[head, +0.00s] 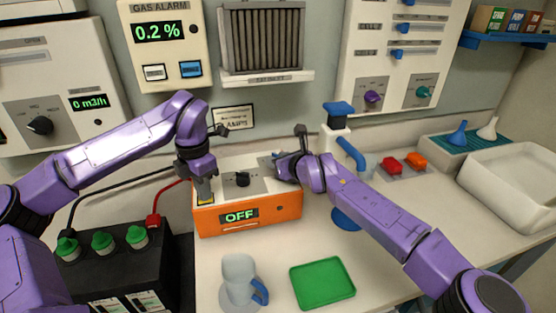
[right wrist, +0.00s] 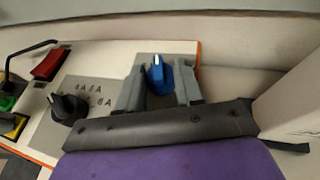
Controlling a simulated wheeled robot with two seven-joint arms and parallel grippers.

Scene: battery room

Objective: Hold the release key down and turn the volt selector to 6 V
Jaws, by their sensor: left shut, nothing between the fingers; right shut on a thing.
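The charger (head: 262,222) is an orange box with a pale top, and its display (head: 239,215) reads OFF. My left gripper (head: 204,194) is shut and empty, its tips down at a yellow patch (head: 206,203) on the charger's left end, likely the release key; I cannot tell if it is pressed. My right gripper (right wrist: 158,92) is shut on a blue knob (right wrist: 157,74), likely the volt selector; the knob's white mark points up in the right wrist view. Its scale is hidden. A black knob (right wrist: 68,107) with ampere marks sits left of it, also in the head view (head: 243,180).
A red switch (right wrist: 50,64) is on the charger top. A black battery (head: 115,270) with green caps stands left. A mug (head: 238,278) and a green tray (head: 322,282) are in front. A blue-topped dispenser (head: 338,112) stands behind my right arm.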

